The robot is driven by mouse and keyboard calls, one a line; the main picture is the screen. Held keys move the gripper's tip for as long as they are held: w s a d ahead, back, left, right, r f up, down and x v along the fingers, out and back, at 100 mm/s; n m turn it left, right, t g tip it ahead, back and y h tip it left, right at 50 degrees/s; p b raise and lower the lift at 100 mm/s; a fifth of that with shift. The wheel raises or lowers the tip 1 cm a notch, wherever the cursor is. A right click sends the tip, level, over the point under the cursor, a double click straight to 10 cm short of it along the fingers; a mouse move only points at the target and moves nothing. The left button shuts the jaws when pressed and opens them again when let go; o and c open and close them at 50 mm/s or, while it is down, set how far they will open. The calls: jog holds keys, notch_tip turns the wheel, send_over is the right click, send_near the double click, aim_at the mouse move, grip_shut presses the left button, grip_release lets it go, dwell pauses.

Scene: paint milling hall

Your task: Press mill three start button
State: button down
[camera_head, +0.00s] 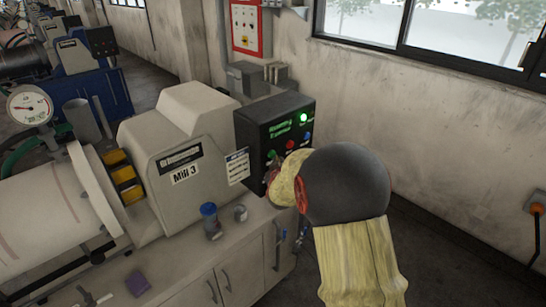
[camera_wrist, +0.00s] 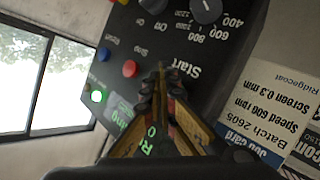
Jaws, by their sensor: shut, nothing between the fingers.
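The Mill 3 machine (camera_head: 185,172) stands at the centre of the head view. Its dark control box (camera_head: 258,128) has a display with green text (camera_head: 281,128) that seems to read "Running", and a lit green lamp (camera_head: 304,117). The Start label (camera_wrist: 186,70) shows right beside my fingertips in the wrist view. My gripper (camera_wrist: 162,78) is shut and empty, its tips at the panel by that label. The start button itself is hidden behind the fingers; contact cannot be told. In the head view my arm covers the gripper's tips partly.
A red Stop button (camera_wrist: 130,68), a blue button (camera_wrist: 104,54) and a dial (camera_wrist: 206,8) sit near my fingers. A batch card (camera_head: 237,167) hangs beside the box. A blue-lidded jar (camera_head: 209,218) and small cup (camera_head: 240,213) stand on the counter below. Open floor lies right.

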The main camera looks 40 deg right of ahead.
jog(key=shift+s, duration=0.25)
jog(key=s+b, duration=0.1)
jog(key=s, duration=0.3)
jog(key=shift+s+d+b, duration=0.2)
jog(key=shift+s+b, duration=0.15)
jog(key=shift+s, duration=0.05)
dwell(0.9)
